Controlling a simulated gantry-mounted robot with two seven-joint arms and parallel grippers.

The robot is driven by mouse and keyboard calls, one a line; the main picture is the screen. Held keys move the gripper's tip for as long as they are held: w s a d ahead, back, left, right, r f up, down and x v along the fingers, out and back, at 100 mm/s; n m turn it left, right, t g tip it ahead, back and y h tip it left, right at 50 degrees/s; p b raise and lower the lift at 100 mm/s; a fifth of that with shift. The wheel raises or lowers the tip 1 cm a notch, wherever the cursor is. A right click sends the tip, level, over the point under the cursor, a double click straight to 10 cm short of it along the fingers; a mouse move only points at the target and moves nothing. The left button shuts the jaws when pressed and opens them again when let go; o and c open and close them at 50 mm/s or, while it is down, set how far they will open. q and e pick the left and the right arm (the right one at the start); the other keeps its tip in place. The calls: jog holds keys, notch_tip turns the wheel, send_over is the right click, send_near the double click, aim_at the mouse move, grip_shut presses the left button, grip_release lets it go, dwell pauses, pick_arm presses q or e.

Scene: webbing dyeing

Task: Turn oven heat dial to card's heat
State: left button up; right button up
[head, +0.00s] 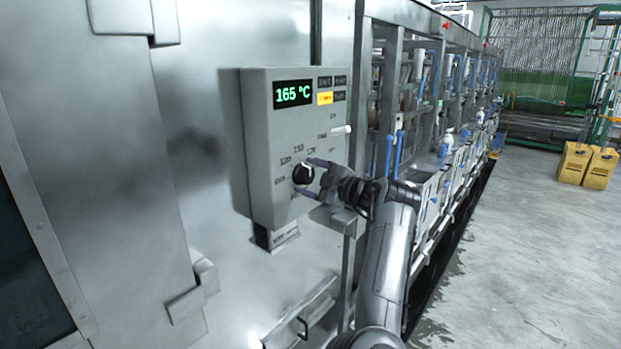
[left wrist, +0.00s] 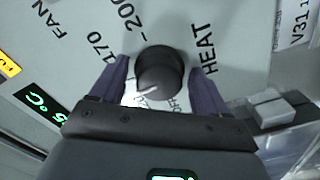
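The heat dial is a round black knob (head: 303,174) low on the grey control panel (head: 262,150). In the left wrist view the dial (left wrist: 160,70) has a pale pointer mark at its lower left edge, with "170", "200" and "HEAT" printed around it. My left gripper (head: 305,177) is at the dial, its two purple fingers on either side of the knob. In the left wrist view the gripper (left wrist: 160,82) shows narrow gaps between fingers and knob. The panel display (head: 293,94) reads 165 °C. No heat value on a card is readable. My right gripper is out of view.
A white lever (head: 340,130) sticks out from the panel above the dial. A metal box (head: 277,236) hangs below the panel. Yellow boxes (head: 587,164) stand on open floor at right.

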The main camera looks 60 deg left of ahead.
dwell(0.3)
pick_arm(q)
jog(key=v, duration=1)
jog(key=shift+d, duration=0.35)
jog(key=shift+w, duration=0.15)
